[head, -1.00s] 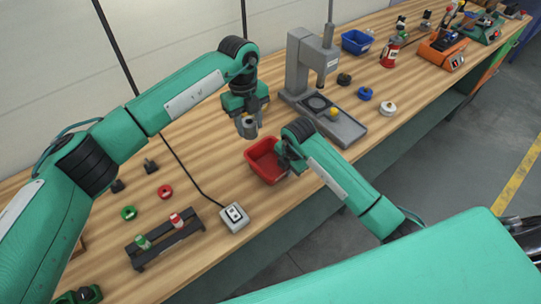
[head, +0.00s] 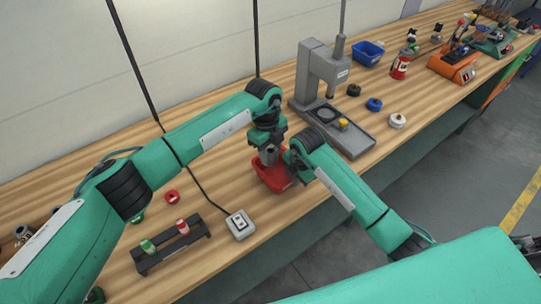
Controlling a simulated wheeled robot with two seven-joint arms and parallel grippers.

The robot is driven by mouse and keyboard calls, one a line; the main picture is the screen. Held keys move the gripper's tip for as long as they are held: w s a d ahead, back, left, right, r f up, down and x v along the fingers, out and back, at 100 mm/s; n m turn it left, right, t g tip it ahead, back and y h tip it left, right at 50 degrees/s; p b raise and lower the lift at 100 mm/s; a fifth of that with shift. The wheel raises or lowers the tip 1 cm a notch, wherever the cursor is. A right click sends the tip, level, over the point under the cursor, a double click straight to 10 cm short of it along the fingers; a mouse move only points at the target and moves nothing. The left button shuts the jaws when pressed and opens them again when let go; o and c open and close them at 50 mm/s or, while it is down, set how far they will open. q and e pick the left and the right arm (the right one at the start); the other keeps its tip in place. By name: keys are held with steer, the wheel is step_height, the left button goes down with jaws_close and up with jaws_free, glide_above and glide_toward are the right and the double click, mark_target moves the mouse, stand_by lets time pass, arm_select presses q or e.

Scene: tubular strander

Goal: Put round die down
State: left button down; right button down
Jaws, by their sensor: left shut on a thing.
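My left gripper (head: 268,146) points down over the red bin (head: 264,180). It is shut on a small grey round piece (head: 269,157), apparently the round die, mostly hidden by the fingers. The piece appears above or just inside the bin's back rim; I cannot tell whether it touches. My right gripper (head: 291,160) is at the bin's right rim. Its fingers are hidden by its own wrist, so its opening does not show.
A grey press (head: 313,75) with a yellow-topped piece (head: 344,124) on its base stands behind right. A grey switch box (head: 240,224) and black rack (head: 170,250) are in front left.

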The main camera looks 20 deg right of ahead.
mark_target(270, 158)
arm_select(q)
steer(key=shift+f, duration=0.95)
steer(key=shift+f, duration=0.4)
steer(key=shift+f, duration=0.2)
steer(key=c, duration=0.9)
jaws_free()
steer(key=shift+o, duration=0.2)
steer(key=r, duration=0.8)
steer(key=w+r, duration=0.1)
steer(key=r, duration=0.4)
steer(key=shift+w+a, duration=0.1)
steer(key=shift+a, duration=0.3)
arm_select(e)
steer(key=c, duration=1.6)
jaws_free()
